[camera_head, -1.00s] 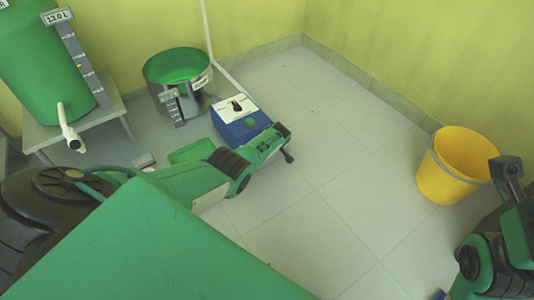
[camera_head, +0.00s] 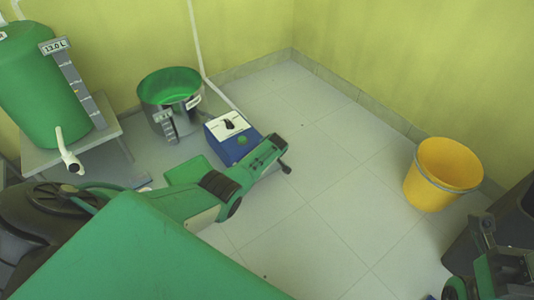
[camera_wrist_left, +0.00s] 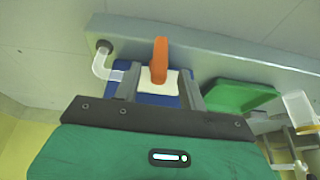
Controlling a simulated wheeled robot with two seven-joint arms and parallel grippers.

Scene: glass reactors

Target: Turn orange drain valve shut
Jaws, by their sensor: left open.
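In the left wrist view an orange valve handle (camera_wrist_left: 159,60) stands upright in the picture, in line with the gap between my left gripper's two grey fingers (camera_wrist_left: 160,90). The fingers are apart; I cannot tell whether either touches the handle. Behind it are a white plate and a blue body. A white pipe elbow (camera_wrist_left: 103,62) lies left of it. In the head view my left gripper (camera_head: 277,158) reaches beside a blue box with a white top (camera_head: 232,138); the orange handle is hidden there. My right gripper (camera_head: 483,228) is at the lower right, its jaws unclear.
A green tank (camera_head: 45,85) with a white spout stands on a grey stand at the left. A steel pot with green inside (camera_head: 170,100) stands beside the blue box. A yellow bucket (camera_head: 432,180) and a dark box (camera_head: 508,215) are at the right. The middle floor is clear.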

